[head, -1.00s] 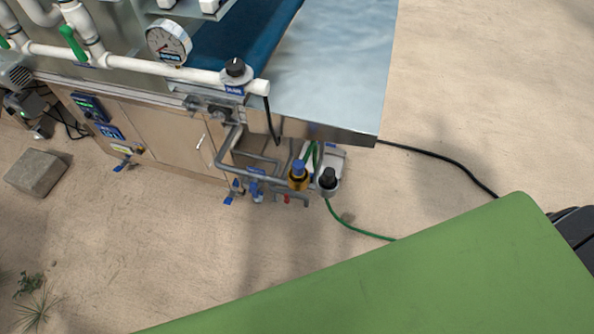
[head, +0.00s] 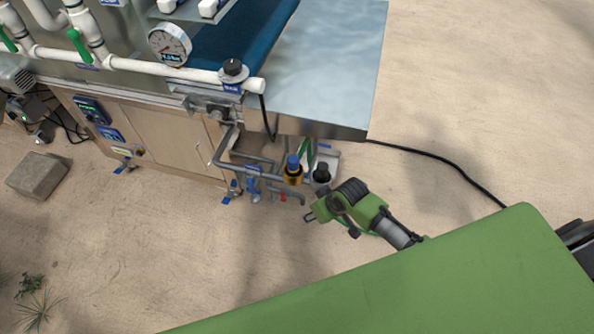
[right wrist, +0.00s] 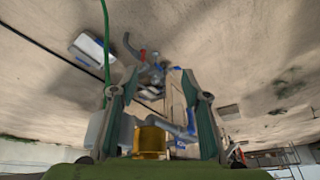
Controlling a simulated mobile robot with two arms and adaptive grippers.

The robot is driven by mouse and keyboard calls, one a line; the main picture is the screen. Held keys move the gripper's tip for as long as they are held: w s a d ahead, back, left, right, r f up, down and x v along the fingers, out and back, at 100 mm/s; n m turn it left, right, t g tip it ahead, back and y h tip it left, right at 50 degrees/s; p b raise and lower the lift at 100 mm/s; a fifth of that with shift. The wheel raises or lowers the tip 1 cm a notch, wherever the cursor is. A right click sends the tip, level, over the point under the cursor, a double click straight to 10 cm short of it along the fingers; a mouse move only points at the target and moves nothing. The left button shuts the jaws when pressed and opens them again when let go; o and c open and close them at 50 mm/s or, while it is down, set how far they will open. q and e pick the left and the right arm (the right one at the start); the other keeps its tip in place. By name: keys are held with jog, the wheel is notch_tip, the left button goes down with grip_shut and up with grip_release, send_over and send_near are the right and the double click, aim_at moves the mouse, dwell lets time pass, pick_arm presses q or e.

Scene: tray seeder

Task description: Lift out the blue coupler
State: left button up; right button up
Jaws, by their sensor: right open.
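A blue-topped brass fitting (head: 293,168) stands upright at the pipework under the machine's right end in the head view; I cannot tell if its blue top is the coupler. Another blue part (head: 253,187) sits on the low pipes to its left. My right gripper (head: 308,217) is open and empty, just below and right of the fitting, apart from it. In the right wrist view, its two fingers (right wrist: 163,97) stand apart, with a brass cylinder (right wrist: 152,140) showing low between them. My left gripper is not in view.
A black-capped grey cylinder (head: 321,174) stands close right of the brass fitting. Grey pipes (head: 262,160) crowd it on the left. The metal bench top (head: 320,70) overhangs behind. A black cable (head: 450,165) lies on the floor; open sand is in front.

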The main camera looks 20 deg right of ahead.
notch_tip(320, 180, up, 10)
jog(key=w+a+n, duration=0.2)
jog(key=w+a, duration=0.1)
jog(key=n, duration=0.1)
send_near(294, 160)
jog(key=shift+g+y, duration=0.3)
jog(key=x, duration=0.5)
jog(key=shift+w+d+f, duration=0.1)
jog(key=shift+d+f, duration=0.15)
jog(key=shift+f, duration=0.2)
jog(key=shift+w+x, duration=0.15)
jog(key=shift+x, duration=1.2)
jog(key=shift+w+x, duration=0.2)
jog(key=shift+x, duration=1.15)
jog(key=shift+r, duration=0.15)
grip_shut()
